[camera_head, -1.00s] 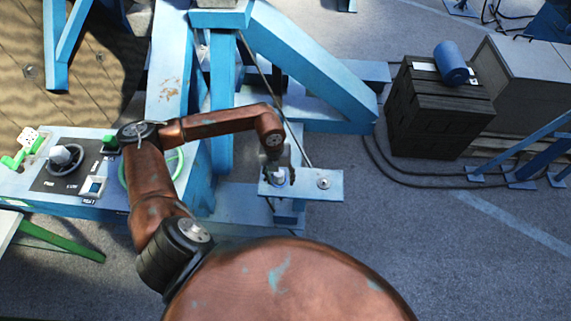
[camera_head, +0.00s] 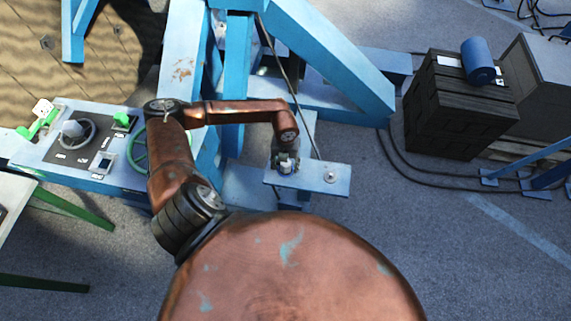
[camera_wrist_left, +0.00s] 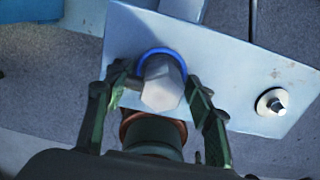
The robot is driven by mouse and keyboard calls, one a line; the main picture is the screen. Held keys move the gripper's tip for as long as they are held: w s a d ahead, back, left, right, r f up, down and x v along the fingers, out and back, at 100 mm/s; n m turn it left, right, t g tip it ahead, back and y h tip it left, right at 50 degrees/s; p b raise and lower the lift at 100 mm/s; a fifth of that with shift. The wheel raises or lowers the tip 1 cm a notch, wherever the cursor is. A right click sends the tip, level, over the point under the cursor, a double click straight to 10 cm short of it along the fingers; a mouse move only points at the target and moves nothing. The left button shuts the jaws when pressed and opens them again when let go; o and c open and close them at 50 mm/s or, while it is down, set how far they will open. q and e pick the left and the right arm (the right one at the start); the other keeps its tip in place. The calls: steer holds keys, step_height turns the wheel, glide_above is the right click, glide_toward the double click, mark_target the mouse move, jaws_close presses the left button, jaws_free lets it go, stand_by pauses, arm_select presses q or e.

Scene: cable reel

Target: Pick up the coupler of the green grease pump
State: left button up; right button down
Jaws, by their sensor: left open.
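A grey hexagonal piece (camera_wrist_left: 163,82) with a blue ring at its base stands on a pale blue plate (camera_wrist_left: 225,60). It also shows in the head view (camera_head: 286,170), near the left end of the plate (camera_head: 310,180). I cannot tell whether it is the grease pump's coupler. My left gripper (camera_wrist_left: 158,84) is open, its two green-black fingers on either side of the piece. A gap shows on the right; on the left I cannot tell whether the finger touches. In the head view the left gripper (camera_head: 285,161) is over the plate. My right gripper is out of view.
A smaller bolt-like fitting (camera_wrist_left: 274,102) sits on the plate to the right. Blue frame beams (camera_head: 330,60) rise behind my arm. A control panel (camera_head: 75,140) with a green handle (camera_head: 40,125) is at the left. A black crate (camera_head: 460,105) stands at the right; cables lie on the floor.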

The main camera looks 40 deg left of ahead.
arm_select(q)
steer(key=shift+w+f, duration=0.1)
steer(key=c, duration=1.4)
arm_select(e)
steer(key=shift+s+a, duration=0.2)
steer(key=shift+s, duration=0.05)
